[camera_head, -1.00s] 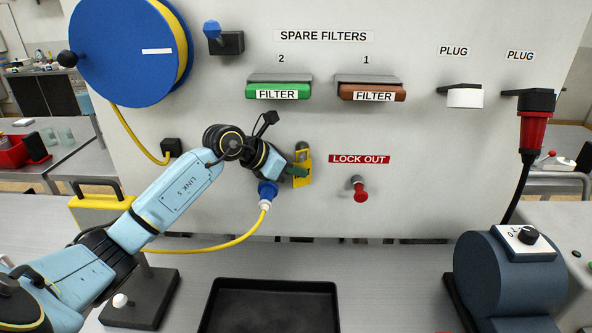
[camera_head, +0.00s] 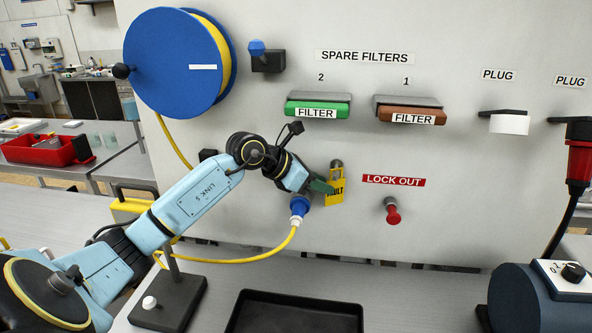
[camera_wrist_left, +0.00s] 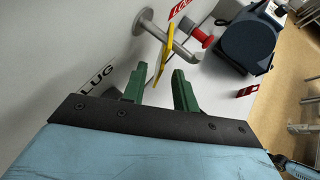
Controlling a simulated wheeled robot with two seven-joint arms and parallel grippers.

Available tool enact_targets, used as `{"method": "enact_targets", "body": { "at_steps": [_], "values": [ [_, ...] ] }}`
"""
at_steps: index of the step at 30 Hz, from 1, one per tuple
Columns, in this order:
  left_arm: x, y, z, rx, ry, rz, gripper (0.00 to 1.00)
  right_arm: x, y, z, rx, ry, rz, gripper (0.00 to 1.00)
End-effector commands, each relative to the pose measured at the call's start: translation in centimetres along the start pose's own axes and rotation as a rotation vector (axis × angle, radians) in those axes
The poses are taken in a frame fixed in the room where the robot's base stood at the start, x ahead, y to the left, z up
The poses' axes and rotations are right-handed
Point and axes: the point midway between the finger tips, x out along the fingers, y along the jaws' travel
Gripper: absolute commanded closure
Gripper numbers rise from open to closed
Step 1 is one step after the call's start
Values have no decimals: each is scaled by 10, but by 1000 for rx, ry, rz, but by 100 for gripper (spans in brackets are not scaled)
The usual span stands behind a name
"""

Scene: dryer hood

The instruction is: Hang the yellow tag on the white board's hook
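The yellow tag (camera_head: 336,188), with partly hidden dark lettering, hangs upright from the grey hook (camera_head: 337,163) on the white board (camera_head: 450,225). In the left wrist view the tag (camera_wrist_left: 164,55) shows nearly edge-on, with the hook's grey peg (camera_wrist_left: 165,35) passing through its upper part. My left gripper (camera_head: 325,187) is just left of the tag in the head view. In the left wrist view its green fingers (camera_wrist_left: 159,83) stand apart, with nothing held between them. The tag's lower end is just beyond the fingertips; I cannot tell whether it touches one. My right gripper is out of view.
A blue plug (camera_head: 299,205) with a yellow cord sits just below my left gripper. A red knob (camera_head: 392,212) sticks out right of the tag, under the LOCK OUT label (camera_head: 394,180). Filters (camera_head: 317,110) are above. A black tray (camera_head: 296,296) lies below on the bench.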

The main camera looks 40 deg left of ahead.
Motion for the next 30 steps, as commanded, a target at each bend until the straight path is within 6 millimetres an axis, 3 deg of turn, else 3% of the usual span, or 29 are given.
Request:
{"method": "enact_targets", "body": {
  "at_steps": [6, 12, 18, 30],
  "values": [
    [-53, 0, -3, 5, 5, 4, 71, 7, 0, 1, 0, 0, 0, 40],
    [-84, 1, -3, 1, 1, 3, 71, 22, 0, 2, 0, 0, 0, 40],
    [-98, 0, -1, 0, 1, 0, 71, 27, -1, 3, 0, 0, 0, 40],
    [-101, 0, 0, 0, 0, 0, 71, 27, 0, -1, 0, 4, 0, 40]
  ]
}}
